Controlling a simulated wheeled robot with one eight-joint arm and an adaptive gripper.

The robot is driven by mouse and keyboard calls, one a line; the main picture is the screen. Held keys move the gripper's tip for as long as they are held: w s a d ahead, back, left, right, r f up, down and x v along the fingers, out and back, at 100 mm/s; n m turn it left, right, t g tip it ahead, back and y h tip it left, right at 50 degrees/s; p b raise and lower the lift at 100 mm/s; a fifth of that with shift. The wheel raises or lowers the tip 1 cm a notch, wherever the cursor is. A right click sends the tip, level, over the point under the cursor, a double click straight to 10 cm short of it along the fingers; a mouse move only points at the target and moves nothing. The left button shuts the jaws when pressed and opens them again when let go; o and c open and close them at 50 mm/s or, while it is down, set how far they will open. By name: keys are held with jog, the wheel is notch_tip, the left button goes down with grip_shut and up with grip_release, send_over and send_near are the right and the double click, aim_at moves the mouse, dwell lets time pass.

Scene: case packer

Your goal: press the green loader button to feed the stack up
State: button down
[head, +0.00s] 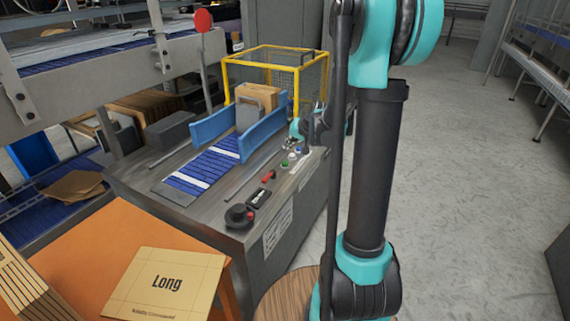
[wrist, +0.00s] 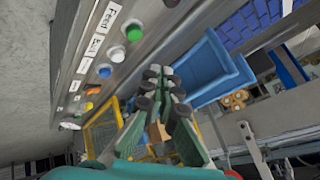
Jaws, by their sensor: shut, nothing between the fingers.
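The green button (wrist: 133,32) sits on the control panel in the wrist view, to the upper left of my fingertips, beside the label nearest the top. In the head view the green button (head: 284,163) shows small on the machine's near right edge. My gripper (wrist: 160,73) is shut with nothing between its fingers. Its tips are apart from the green button in the wrist view. In the head view my gripper (head: 297,136) is small and partly hidden by my arm, just beyond the row of buttons.
White (wrist: 117,53) and blue (wrist: 104,71) buttons stand beside the green one. A red-and-black knob (head: 239,216) sits on the near corner.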

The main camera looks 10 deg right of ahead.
send_over(286, 163)
jog(key=shift+f+m+t, duration=0.15)
jog(key=shift+m+t, duration=0.15)
jog(key=shift+f, duration=0.1)
jog(key=shift+f, duration=4.35)
jog(key=shift+f, duration=0.1)
jog(key=shift+f, duration=0.3)
jog(key=shift+f, duration=0.45)
jog(key=shift+r, duration=0.9)
